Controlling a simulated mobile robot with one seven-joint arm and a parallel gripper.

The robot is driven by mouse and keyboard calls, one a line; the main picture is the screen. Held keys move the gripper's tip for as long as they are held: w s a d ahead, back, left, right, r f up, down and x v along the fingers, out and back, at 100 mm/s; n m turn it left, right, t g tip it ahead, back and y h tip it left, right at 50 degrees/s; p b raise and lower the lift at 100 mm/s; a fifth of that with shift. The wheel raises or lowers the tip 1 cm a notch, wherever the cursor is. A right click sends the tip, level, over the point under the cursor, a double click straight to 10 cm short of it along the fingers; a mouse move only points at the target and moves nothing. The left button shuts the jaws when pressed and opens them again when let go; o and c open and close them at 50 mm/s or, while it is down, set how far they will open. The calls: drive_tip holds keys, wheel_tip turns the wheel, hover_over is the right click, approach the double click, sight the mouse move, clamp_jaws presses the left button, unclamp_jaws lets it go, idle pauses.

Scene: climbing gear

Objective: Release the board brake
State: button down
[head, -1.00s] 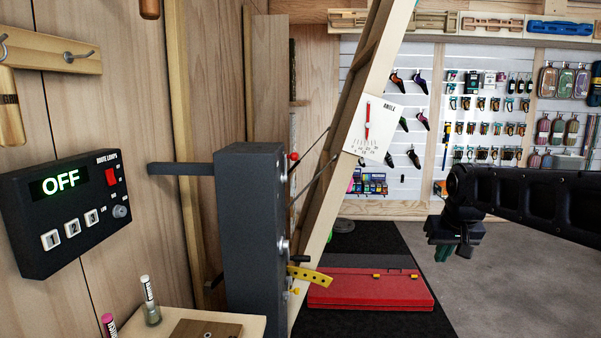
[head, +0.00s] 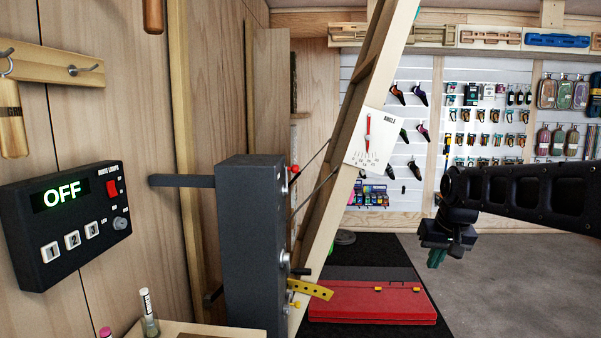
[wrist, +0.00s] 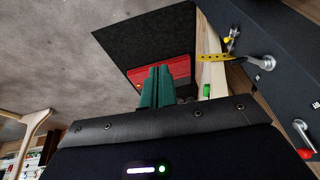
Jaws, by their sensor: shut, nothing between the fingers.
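A dark grey upright post (head: 250,245) stands beside the tilted wooden board frame (head: 345,130). It carries a small red knob (head: 294,169), a silver lever (head: 284,258) with a dark handle, and a yellow perforated strip (head: 312,289). Which of these is the brake is not labelled. In the wrist view the post is at the right, with a silver lever (wrist: 258,61) and a red-knobbed lever (wrist: 302,150). My gripper (head: 436,259) is right of the post in the head view, apart from it. Its green fingers (wrist: 155,84) are together and empty in the wrist view.
A control box (head: 70,220) reading OFF is on the left wall. An angle dial (head: 370,140) is on the board frame. A red pad (head: 370,303) lies on a dark mat (head: 365,255). Bottles stand on a wooden ledge below. Open grey floor (head: 510,270) lies right.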

drive_tip(key=w+a+r+m+g+y, duration=0.1)
drive_tip(key=w+a+r+g+y, duration=0.3)
drive_tip(key=w+a, duration=0.6)
drive_tip(key=w+a+r+m+g+y, duration=0.1)
drive_tip(key=w+a+r+y, duration=0.2)
drive_tip(key=w+a+y, duration=0.55)
drive_tip(key=w+a+r+y, duration=0.2)
drive_tip(key=w, duration=0.9)
drive_tip(key=w+a+r+m+g+y, duration=0.1)
drive_tip(key=w+a+y, duration=0.2)
drive_tip(key=w, duration=0.9)
drive_tip(key=shift+r+m, duration=0.3)
drive_tip(key=shift+r, duration=0.1)
drive_tip(key=shift+a+y, duration=0.1)
drive_tip(key=shift+y, duration=0.15)
drive_tip(key=s+a, duration=0.1)
drive_tip(key=a, duration=0.8)
drive_tip(key=shift+a+r, duration=0.3)
drive_tip(key=shift+a, duration=0.05)
